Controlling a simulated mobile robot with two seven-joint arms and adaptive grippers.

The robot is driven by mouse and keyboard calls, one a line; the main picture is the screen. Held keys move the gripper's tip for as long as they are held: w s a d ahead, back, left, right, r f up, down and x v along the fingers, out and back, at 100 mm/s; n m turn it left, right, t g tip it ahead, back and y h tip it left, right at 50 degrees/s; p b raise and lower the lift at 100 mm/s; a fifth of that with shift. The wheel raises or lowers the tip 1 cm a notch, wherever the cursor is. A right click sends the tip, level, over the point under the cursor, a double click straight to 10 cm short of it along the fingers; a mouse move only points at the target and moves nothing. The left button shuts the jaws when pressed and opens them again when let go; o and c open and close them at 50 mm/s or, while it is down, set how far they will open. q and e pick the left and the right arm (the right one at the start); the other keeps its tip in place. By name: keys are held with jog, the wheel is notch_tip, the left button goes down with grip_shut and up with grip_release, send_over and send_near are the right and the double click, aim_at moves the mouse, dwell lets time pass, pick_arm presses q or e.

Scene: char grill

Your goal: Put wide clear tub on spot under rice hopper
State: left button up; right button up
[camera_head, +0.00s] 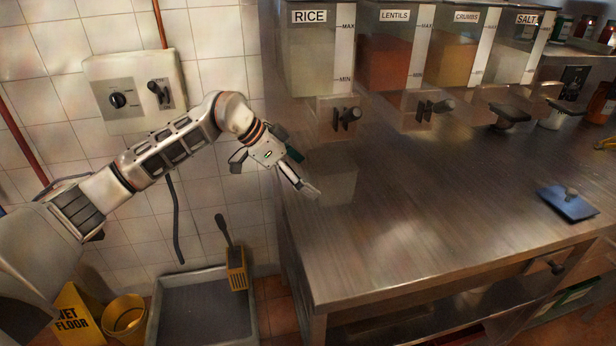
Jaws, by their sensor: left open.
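The rice hopper (314,62) is a clear bin labelled RICE at the back left of the steel counter, with a dark dispensing knob (346,118) below it. The counter spot beneath it (345,150) shows no clearly outlined tub. A faint pale, see-through patch (338,187) lies just right of my left gripper; I cannot tell whether it is the wide clear tub or a reflection. My left gripper (303,174) is open above the counter's left edge, in front of and left of the rice hopper. I see nothing held in it. My right gripper is out of view.
Lentils (390,62), crumbs (455,60) and salt (515,58) hoppers continue rightward. A blue handled item (568,203) lies on the counter's right. The middle counter (440,200) is clear. A grey basin (205,310) and yellow bucket (124,316) stand low left.

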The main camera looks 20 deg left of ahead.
pick_arm(q)
jog(key=v, duration=1.1)
jog(key=shift+r, duration=0.15)
jog(key=shift+s+a, duration=0.1)
jog(key=shift+s, duration=0.05)
